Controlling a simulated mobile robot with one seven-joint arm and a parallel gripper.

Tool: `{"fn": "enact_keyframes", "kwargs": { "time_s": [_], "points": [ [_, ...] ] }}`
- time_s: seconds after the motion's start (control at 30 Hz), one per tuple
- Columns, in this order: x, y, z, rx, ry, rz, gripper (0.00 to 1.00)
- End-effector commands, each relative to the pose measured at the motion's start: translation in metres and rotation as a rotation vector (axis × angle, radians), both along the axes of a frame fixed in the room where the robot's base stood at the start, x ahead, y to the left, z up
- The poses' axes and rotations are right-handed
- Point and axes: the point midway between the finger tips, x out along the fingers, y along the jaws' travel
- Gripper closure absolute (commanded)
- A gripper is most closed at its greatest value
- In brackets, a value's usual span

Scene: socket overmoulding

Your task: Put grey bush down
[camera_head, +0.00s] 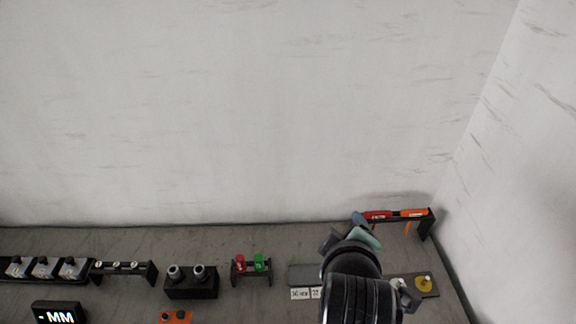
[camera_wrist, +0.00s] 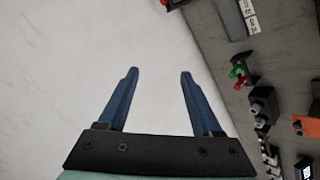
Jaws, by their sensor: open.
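My gripper (camera_wrist: 159,72) is open, and nothing is between its two blue fingers in the wrist view. In the head view my gripper (camera_head: 352,230) is at the lower right, seen from behind, its fingers partly hidden by my wrist. Two grey cylindrical parts, possibly grey bushes (camera_head: 174,272), stand on a black block (camera_head: 192,290) left of my gripper. The black block (camera_wrist: 263,110) also shows at the right of the wrist view, well apart from the fingers. A pale grey part (camera_head: 408,298) beside my wrist is partly hidden; I cannot tell what it is.
A stand with red and green pieces (camera_head: 251,268) is left of my arm. A rack with red and orange tools (camera_head: 398,215) stands at the right. A grey plate (camera_head: 302,275) with labels and a yellow disc (camera_head: 424,283) are near my wrist. A wall (camera_head: 230,120) closes the back.

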Motion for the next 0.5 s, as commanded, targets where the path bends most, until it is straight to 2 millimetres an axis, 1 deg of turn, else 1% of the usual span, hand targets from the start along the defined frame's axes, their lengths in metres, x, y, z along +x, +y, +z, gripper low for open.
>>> {"fn": "enact_keyframes", "kwargs": {
  "time_s": [0.03,0.07,0.1,0.13,0.17,0.2,0.23,0.27,0.3,0.37,0.4,0.5],
  "points": [
    [0.018,0.009,0.053,0.055,-0.173,-0.029,0.34],
    [0.025,0.015,0.083,0.097,-0.272,-0.045,0.34],
    [0.031,0.023,0.123,0.159,-0.401,-0.058,0.34],
    [0.033,0.029,0.154,0.211,-0.5,-0.063,0.34],
    [0.033,0.035,0.184,0.267,-0.592,-0.062,0.34],
    [0.029,0.044,0.223,0.345,-0.716,-0.054,0.34],
    [0.023,0.051,0.252,0.407,-0.805,-0.042,0.34],
    [0.016,0.058,0.28,0.469,-0.89,-0.026,0.34],
    [0.005,0.066,0.314,0.555,-0.992,0.003,0.34],
    [-0.016,0.077,0.357,0.674,-1.126,0.052,0.34],
    [-0.031,0.083,0.381,0.747,-1.201,0.089,0.34],
    [-0.064,0.094,0.424,0.896,-1.335,0.173,0.34]
  ]
}}
